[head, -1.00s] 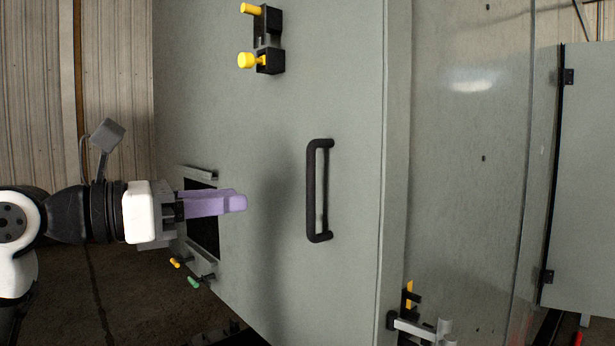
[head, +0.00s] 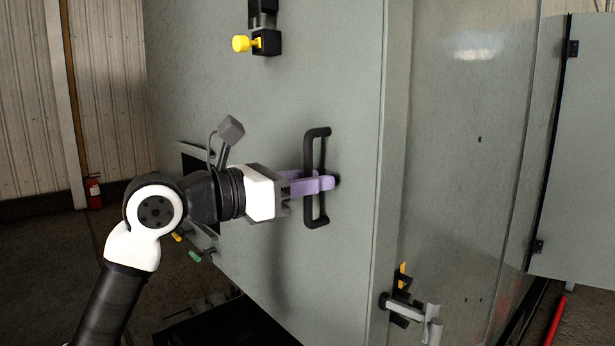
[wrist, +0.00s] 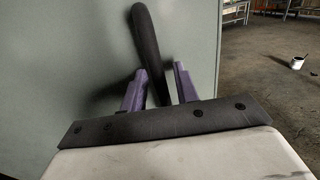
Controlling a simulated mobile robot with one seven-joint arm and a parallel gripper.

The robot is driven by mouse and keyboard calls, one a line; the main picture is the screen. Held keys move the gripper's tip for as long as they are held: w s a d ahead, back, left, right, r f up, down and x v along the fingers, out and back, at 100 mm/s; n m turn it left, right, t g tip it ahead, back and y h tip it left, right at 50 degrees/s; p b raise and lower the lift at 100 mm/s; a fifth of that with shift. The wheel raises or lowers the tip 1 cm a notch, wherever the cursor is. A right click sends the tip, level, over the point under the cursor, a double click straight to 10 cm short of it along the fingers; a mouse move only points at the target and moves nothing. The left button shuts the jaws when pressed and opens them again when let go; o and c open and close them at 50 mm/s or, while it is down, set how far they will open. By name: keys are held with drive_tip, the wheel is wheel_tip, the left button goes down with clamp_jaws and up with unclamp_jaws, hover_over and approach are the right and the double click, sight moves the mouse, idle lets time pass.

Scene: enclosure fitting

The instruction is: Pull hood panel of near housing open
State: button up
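The near housing is a large grey-green cabinet. Its front panel (head: 250,110) stands flush in the head view and carries a black bar handle (head: 315,215). My gripper (head: 325,184), with purple fingers, is at the middle of the handle. In the wrist view the handle (wrist: 146,35) passes between the two fingers (wrist: 158,85), with a gap visible at the right finger. The fingers look apart, around the bar and not clamped on it. The part of the handle behind the fingers is hidden in the head view.
A yellow-knobbed latch (head: 256,43) sits above the handle. A metal latch with a yellow part (head: 408,303) is at the lower right edge. A dark opening (head: 192,165) is left of the handle. Another grey panel (head: 580,150) stands at the right. A fire extinguisher (head: 94,191) stands by the wall.

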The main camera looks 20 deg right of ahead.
clamp_jaws()
drive_tip(key=shift+a, duration=0.15)
